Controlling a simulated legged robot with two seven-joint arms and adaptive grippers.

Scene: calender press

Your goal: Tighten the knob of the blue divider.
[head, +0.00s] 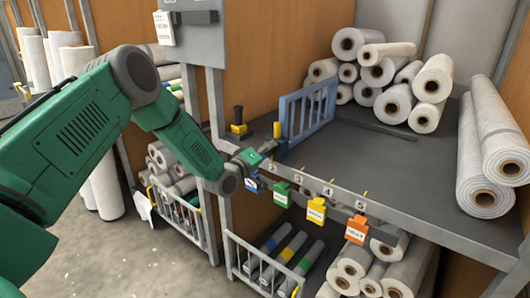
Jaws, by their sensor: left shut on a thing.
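The blue divider (308,110) stands upright on the left part of the dark table, a slatted panel with its front end at the table's front edge. My left arm comes in from the left, and my left gripper (256,157) is at the divider's front foot, at the table edge. It is shut on what appears to be the divider's knob. The knob itself is mostly hidden by the fingers, so its turn cannot be seen. My right gripper is not in view.
The table (380,160) has a wide bare surface. White rolls (400,75) are piled at its back and two long ones stand at right. Blue, green, yellow and orange tags (316,210) hang along the front rail. A black-handled yellow fitting (238,122) stands left of the divider.

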